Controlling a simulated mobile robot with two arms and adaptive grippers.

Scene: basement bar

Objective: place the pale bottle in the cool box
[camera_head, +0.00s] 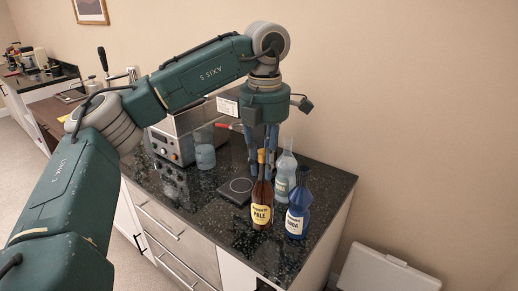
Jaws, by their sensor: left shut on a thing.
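The pale bottle (262,208) is brown glass with a yellow label reading PALE. It is upright over the front part of the dark counter; I cannot tell whether its base touches the counter. My left gripper (265,160) points down from above and is shut on its upper part, the fingers partly hidden behind the neck. A white box-like thing with a flat top (385,271), seemingly the cool box, is low at the right, cut off by the lower picture edge. I cannot see inside it. My right gripper is not in view.
A blue bottle (298,205) and a clear bottle (284,177) stand close to the pale bottle's right. A flat dark pad (236,189), a glass jar (204,152) and a steel machine (173,142) are at its left. The dark counter's (258,257) front is clear.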

